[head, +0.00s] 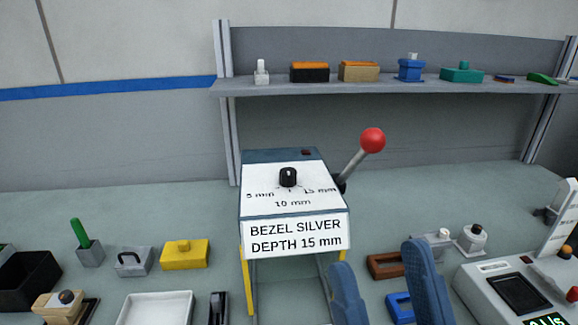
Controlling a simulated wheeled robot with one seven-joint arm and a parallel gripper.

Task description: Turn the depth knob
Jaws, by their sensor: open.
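The depth knob (288,177) is a small black knob on the sloping white top of the press-like module (262,203). Marks for 5 mm, 10 mm and 15 mm run below it from left to right. I cannot tell which mark it points to. A label (296,236) on the module's front reads "BEZEL SILVER DEPTH 15 mm". My gripper (382,257) shows as two blue fingers at the bottom, right of the module's front.
A lever with a red ball (372,140) rises at the module's right side. A shelf (400,87) with several small parts spans the back. A yellow block (185,254), a white tray (155,309) and a brown frame (384,266) lie around. A device with a screen (519,292) stands at right.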

